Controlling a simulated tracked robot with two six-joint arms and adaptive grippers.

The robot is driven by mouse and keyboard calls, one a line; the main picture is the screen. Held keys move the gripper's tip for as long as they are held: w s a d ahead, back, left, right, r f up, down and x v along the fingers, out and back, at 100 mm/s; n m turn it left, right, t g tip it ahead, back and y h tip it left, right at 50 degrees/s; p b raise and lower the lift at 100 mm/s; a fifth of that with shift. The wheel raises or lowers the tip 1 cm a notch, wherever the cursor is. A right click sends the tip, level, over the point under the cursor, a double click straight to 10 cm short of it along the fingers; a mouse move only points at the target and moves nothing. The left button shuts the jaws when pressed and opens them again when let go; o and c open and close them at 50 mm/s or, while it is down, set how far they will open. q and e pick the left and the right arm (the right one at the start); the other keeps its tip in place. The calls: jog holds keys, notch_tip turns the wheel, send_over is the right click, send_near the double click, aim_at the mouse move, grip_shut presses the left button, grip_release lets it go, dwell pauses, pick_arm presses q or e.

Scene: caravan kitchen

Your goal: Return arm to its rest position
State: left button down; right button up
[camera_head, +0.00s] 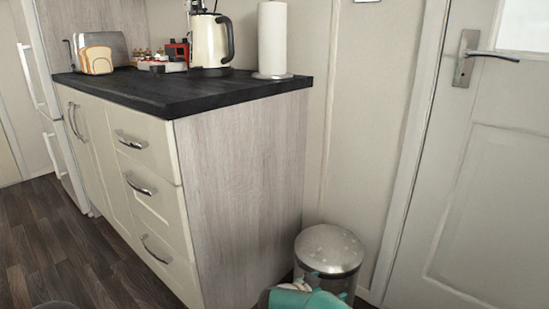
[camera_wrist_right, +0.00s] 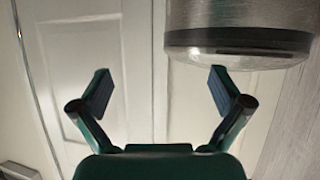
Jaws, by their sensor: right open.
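My right gripper (camera_head: 306,292) shows at the bottom of the head view as a teal shape in front of the pedal bin. In the right wrist view, my right gripper (camera_wrist_right: 160,88) has its two fingers spread wide apart with nothing between them. My left gripper is not in the head view.
The metal-lidded bin (camera_head: 329,252) stands between the counter (camera_head: 195,92) and the white door (camera_head: 480,190); in the wrist view, the bin (camera_wrist_right: 240,30) is at upper right. A kettle (camera_head: 210,42), paper roll (camera_head: 272,40) and toaster (camera_head: 97,59) stand on the counter. Floor at left is clear.

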jog(key=s+d+f+g+y+p, duration=0.2)
jog(key=s+d+f+g, duration=0.3)
jog(key=s+d+f, duration=0.3)
jog(key=s+f+g+y, duration=0.3)
jog(key=s+f, duration=0.1)
jog(key=s, duration=0.8)
jog(key=s+a+n+y+p, duration=0.1)
jog(key=s+a+y, duration=0.25)
jog(key=s, duration=0.35)
jog(key=s+a+n+g+y+p, duration=0.1)
jog(key=s+a+n+y, duration=0.15)
jog(key=s+a, duration=0.4)
jog(key=s+a+n+y, duration=0.15)
jog(key=s+y, duration=0.25)
jog(key=s, duration=0.5)
pick_arm(q)
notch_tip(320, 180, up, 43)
jog(key=p, duration=3.8)
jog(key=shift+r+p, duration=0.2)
jog(key=shift+p, duration=0.1)
pick_arm(e)
jog(key=w+r+n+t, duration=0.1)
jog(key=w+r+n, duration=0.2)
jog(key=r, duration=3.5)
jog(key=shift+w+r+t+h, duration=0.2)
jog(key=shift+r+t+h, duration=0.1)
jog(key=shift+t, duration=0.1)
